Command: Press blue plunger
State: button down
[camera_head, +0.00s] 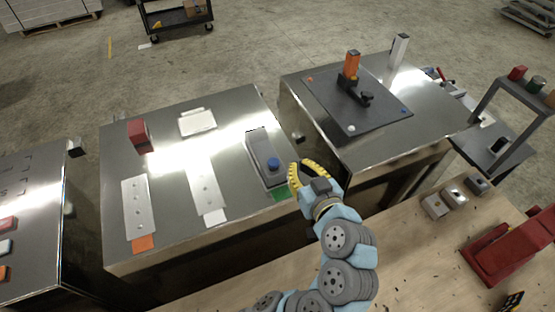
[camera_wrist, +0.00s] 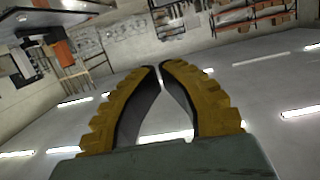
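The blue plunger (camera_head: 273,163) is a small round blue knob on a grey box (camera_head: 258,145) with a green patch (camera_head: 281,192) at its near end. The box lies on the right part of the middle metal-topped trailer (camera_head: 175,165). My gripper (camera_head: 298,163) has yellow ribbed fingers and is just right of the plunger in the head view, apart from it in the picture. Its height above the top is hard to tell. In the wrist view my gripper (camera_wrist: 160,68) has its fingertips almost together, with nothing between them. The plunger does not show there.
Two plates with orange (camera_head: 143,243) and white (camera_head: 214,216) patches, a red block (camera_head: 139,136) and a white plate (camera_head: 197,122) share this top. The right trailer carries a dark board (camera_head: 356,99) with an orange-handled clamp (camera_head: 351,64). A gap separates the trailers.

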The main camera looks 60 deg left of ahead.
jog(key=shift+s+n+g, duration=0.4)
jog(key=shift+s, duration=0.4)
jog(key=p, duration=0.3)
send_over(277, 164)
jog(key=shift+a+f, duration=0.2)
jog(key=shift+f, duration=1.05)
jog(key=f, duration=0.2)
jog(key=shift+d+f+p, duration=0.2)
jog(key=shift+f+p, duration=0.1)
jog(key=shift+f, duration=0.65)
jog(key=shift+f, duration=0.1)
